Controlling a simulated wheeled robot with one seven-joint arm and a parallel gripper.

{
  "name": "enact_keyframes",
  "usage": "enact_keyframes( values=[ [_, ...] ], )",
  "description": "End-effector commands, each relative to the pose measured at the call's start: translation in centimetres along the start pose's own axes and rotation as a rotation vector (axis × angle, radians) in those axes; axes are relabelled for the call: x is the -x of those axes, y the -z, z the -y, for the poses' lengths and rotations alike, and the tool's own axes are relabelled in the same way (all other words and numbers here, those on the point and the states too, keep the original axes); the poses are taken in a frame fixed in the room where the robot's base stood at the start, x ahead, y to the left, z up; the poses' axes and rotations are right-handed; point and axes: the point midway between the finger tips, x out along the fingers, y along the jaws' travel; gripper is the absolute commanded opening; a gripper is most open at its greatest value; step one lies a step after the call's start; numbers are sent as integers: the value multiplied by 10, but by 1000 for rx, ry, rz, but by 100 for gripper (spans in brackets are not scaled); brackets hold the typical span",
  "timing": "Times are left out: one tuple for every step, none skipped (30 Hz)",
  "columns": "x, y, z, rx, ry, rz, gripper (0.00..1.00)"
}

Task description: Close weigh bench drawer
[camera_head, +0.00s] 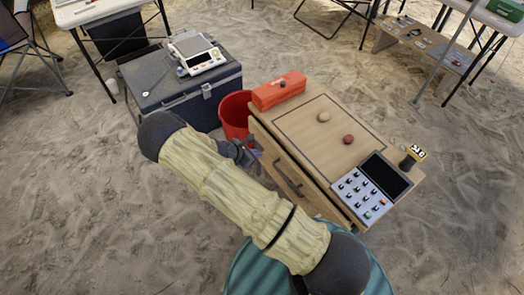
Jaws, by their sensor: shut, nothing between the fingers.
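The wooden bench (300,135) stands right of centre, with a drawer in its left-facing side. The drawer front (266,150) has a dark bar handle (288,183). A dark gap shows along its upper edge, but I cannot tell how far out the drawer stands. My gripper (256,165) is shut and empty, low beside the far end of the drawer front. My arm partly hides it, and I cannot tell whether it touches the drawer. The arm also covers the lower part of the drawer front.
On the bench are a red-orange box (279,91), two small stones, a keypad device (368,190) and a dark cylinder with a tag. A red bucket (235,112) stands close behind my gripper. A blue-grey cooler (160,88) carries a scale (196,53). Sand at left is clear.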

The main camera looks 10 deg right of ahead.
Motion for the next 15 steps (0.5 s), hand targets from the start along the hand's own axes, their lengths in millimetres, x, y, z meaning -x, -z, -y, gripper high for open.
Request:
enact_keyframes(
  values=[
    [10,-2,0,-4,1,-1,0],
    [16,-2,0,-5,1,-1,0],
    [25,-1,0,-3,0,-1,0],
    [31,-1,0,-1,-1,-1,0],
    [38,0,-1,1,-3,-2,0],
    [47,1,-1,3,-5,-1,0],
    [53,2,-1,4,-6,-2,0],
    [59,2,-1,4,-7,-2,0],
    [65,3,-1,5,-7,-1,0],
    [69,4,-1,6,-8,-1,0],
    [73,4,-1,7,-9,-1,0],
    [77,4,-1,8,-8,0,0],
    [79,4,-1,8,-8,1,0],
    [80,4,-1,9,-7,1,0],
    [81,4,-1,9,-7,1,0]
  ],
)
